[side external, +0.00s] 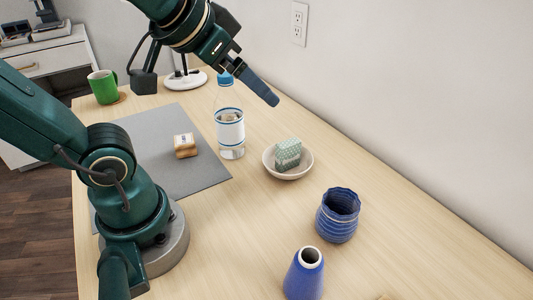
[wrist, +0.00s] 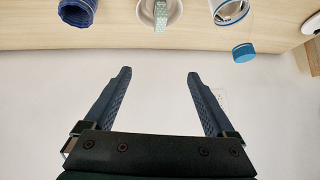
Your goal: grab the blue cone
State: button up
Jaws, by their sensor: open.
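The blue cone (side external: 303,277) stands upright on the wooden table at the bottom of the side view, with a pale rim around the hole at its top. The picture's lower edge nearly cuts off its base. I do not see it in the wrist view. My gripper (side external: 266,92) is high above the table, near the bottle and well apart from the cone. In the wrist view, the two fingers of my gripper (wrist: 160,73) are spread wide with nothing between them.
A ribbed blue cup (side external: 338,218) stands behind the cone; it also shows in the wrist view (wrist: 77,12). A bowl (side external: 303,173) holds a patterned box (side external: 287,154). A capped bottle (side external: 230,130), a small block (side external: 185,146) and a green mug (side external: 104,87) stand farther back. A wall borders the right.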

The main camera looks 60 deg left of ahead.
jog(key=w+a+r+m+t+y, duration=0.1)
jog(key=w+r+t, duration=0.3)
jog(key=w, duration=0.3)
jog(key=w+d+r+m+t+h, duration=0.3)
jog(key=w+d+r+m+h, duration=0.1)
jog(key=w+d+m+h, duration=0.15)
jog(key=m+g+h, duration=1.1)
jog(key=m+g, duration=0.1)
jog(key=g, duration=0.4)
send_over(301, 252)
notch_tip(301, 252, down, 10)
jog(key=f, duration=1.5)
jog(key=shift+w+a, duration=0.35)
jog(key=shift+x, duration=2.5)
